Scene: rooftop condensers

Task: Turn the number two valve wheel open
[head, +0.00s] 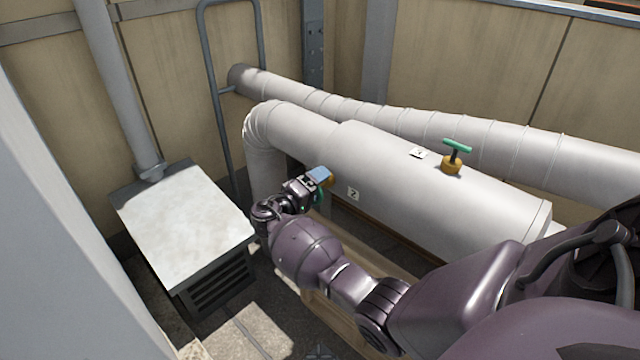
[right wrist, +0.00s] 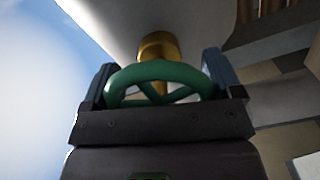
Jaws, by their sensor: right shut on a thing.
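The number two valve has a green spoked wheel (right wrist: 150,70) on a brass stem (right wrist: 158,46), seen close up in the right wrist view. In the head view, only a sliver of green and some brass (head: 328,179) show past my gripper, beside a white label reading 2 (head: 353,193). My right gripper (head: 318,176) is at the wheel, its fingers on opposite sides of the rim, shut on it. How far the wheel is turned cannot be told. My left gripper is not in view.
A second valve with a green handle (head: 457,146) stands on top of the large grey pipe (head: 440,210), near another label (head: 418,153). A pale-topped metal box (head: 185,220) stands on the left. A thinner pipe (head: 400,122) runs behind, along the panelled wall.

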